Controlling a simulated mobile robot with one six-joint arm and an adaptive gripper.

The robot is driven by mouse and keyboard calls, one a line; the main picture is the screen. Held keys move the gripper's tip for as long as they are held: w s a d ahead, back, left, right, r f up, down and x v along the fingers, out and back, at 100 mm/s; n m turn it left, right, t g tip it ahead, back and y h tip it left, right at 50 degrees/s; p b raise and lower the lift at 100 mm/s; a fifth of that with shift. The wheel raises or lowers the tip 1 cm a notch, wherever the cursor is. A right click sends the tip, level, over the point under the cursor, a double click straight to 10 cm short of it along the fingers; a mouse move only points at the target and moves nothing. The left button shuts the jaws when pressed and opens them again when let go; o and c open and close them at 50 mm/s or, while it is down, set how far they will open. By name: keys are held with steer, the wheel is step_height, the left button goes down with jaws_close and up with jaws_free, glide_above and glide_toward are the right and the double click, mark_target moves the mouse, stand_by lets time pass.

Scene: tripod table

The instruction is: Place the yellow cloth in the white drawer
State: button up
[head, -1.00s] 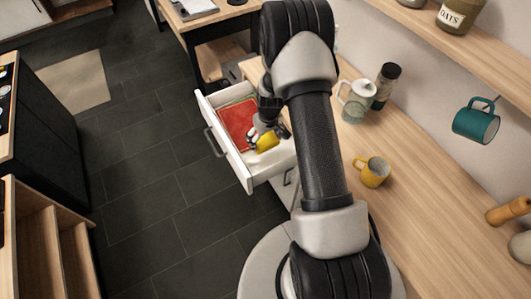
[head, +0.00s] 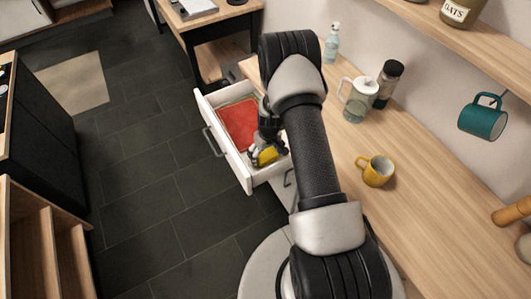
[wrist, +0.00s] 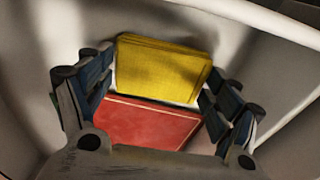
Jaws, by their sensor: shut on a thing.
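The yellow cloth (head: 268,155) is a small folded block, and my gripper (head: 261,153) is shut on it. In the wrist view the cloth (wrist: 162,68) sits between the two fingers, its flat face toward the camera. The white drawer (head: 228,148) is pulled out from under the wooden counter. My gripper holds the cloth inside the drawer's outline, near its front right end in the head view. I cannot tell whether the cloth touches the drawer floor.
A red folded cloth (head: 239,122) lies in the drawer and shows below the yellow one in the wrist view (wrist: 150,125). On the counter (head: 400,230) stand a yellow mug (head: 376,172), a glass press (head: 355,102), a dark jar (head: 388,82) and a bottle (head: 331,46).

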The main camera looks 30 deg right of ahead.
steer(key=shift+f, duration=0.2)
steer(key=o, duration=1)
steer(key=shift+r, duration=0.1)
step_height(320, 180, up, 13)
steer(key=s+p, duration=0.1)
steer(key=p, duration=0.3)
step_height(320, 180, up, 15)
steer(key=t, duration=0.1)
glide_above(267, 157)
steer(key=a, duration=0.4)
steer(key=s+a+r, duration=0.5)
steer(key=s+r, duration=0.2)
steer(key=r, duration=0.5)
steer(key=s+a+r, duration=0.1)
steer(key=s+r, duration=0.2)
steer(key=s, duration=0.3)
steer(key=s+a+r+t, duration=0.1)
steer(key=s+a+r, duration=0.1)
steer(key=s, duration=0.4)
steer(key=s+a+r+t, duration=0.1)
steer(key=s+a+r, duration=0.1)
steer(key=s+r, duration=0.2)
steer(key=shift+s, duration=1.5)
